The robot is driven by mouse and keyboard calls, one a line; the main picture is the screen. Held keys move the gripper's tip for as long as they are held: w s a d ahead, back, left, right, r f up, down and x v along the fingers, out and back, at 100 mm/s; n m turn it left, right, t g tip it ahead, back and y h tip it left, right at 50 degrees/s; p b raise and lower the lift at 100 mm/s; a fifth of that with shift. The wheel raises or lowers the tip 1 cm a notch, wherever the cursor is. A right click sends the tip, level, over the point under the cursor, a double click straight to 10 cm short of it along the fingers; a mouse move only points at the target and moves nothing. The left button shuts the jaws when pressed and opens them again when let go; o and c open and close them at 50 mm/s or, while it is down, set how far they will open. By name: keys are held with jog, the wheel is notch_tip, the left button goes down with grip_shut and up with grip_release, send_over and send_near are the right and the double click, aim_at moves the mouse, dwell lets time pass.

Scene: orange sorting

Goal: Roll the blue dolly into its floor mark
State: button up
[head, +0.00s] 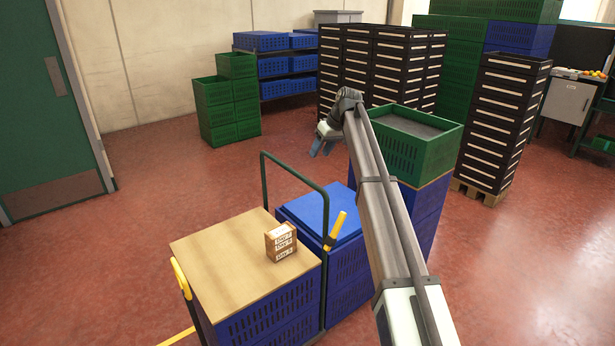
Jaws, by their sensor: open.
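Stacked blue crates stand in the foreground, one stack (270,325) under a wooden board (215,262) and another (345,295) under a blue lid. A dark green tubular handle (326,250) rises beside them. I cannot tell which part is the blue dolly; any base or wheels are hidden. A short yellow floor line (178,338) shows at the bottom left, perhaps part of a floor mark; the rest is hidden or out of view. My gripper (318,150) is open and empty, raised beyond the handle and pointing down, apart from the crates.
A small brown box (281,242) sits on the board. Yellow grips (181,278) and (337,229) stick up by the crates. A green crate (410,150) tops a blue stack right of my arm. Tall black stacks (505,120) stand behind. Red floor (150,200) is clear at left.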

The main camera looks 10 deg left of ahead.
aim_at(306, 178)
jog(key=x, duration=1.2)
jog(key=shift+a+f, duration=0.15)
jog(key=shift+f, duration=0.2)
grip_shut()
